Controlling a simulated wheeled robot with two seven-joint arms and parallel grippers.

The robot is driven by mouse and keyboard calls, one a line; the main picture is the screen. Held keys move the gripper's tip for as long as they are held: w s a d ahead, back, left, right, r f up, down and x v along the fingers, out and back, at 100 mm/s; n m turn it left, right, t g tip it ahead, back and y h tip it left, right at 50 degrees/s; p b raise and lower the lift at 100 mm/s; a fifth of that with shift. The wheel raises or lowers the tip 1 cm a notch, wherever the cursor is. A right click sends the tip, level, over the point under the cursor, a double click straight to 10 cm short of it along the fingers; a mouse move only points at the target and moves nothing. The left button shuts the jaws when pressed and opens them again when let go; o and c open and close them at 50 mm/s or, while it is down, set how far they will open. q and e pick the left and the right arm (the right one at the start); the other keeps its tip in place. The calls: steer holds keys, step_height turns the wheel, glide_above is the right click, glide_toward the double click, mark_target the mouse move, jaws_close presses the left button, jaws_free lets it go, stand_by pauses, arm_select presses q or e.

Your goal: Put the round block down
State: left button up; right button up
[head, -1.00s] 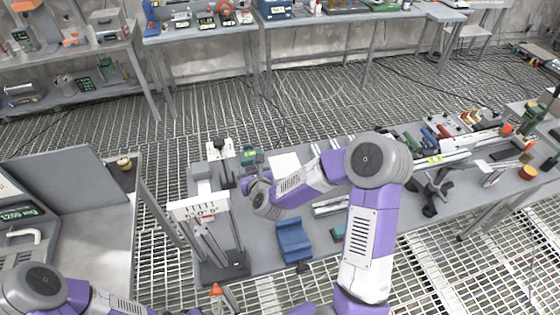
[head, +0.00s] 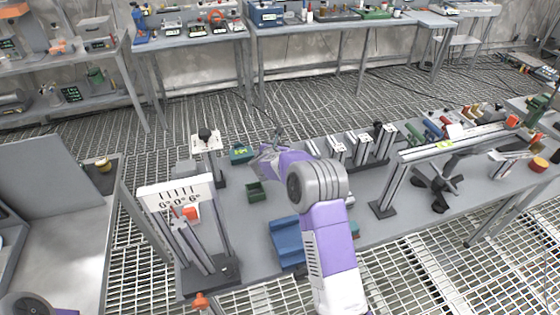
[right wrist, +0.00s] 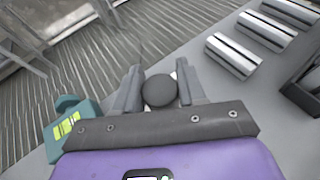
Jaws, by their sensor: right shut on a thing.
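The round block (right wrist: 159,90) is dark grey and sits between the two fingers of my right gripper (right wrist: 160,92) in the right wrist view. The right gripper is shut on it. In the head view my right gripper (head: 277,136) is over the far edge of the grey table (head: 228,235); the block is too small to make out there. In the wrist view the table surface lies to the right and the floor grating beyond the edge. My left gripper is out of view.
A green case with a yellow label (head: 241,153) and a small dark green tray (head: 257,192) are left of the right gripper. A blue cradle (head: 288,243) lies nearer. Metal rails on posts (head: 365,148) stand to the right, a white frame (head: 178,193) to the left.

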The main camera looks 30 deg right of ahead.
step_height(320, 180, down, 5)
steer(key=shift+f+b, duration=0.1)
steer(key=shift+b, duration=0.5)
steer(key=shift+f, duration=0.1)
steer(key=o, duration=1.2)
steer(key=shift+r, duration=0.25)
steer(key=p+v, duration=0.1)
steer(key=v, duration=1.1)
steer(key=shift+f, duration=0.15)
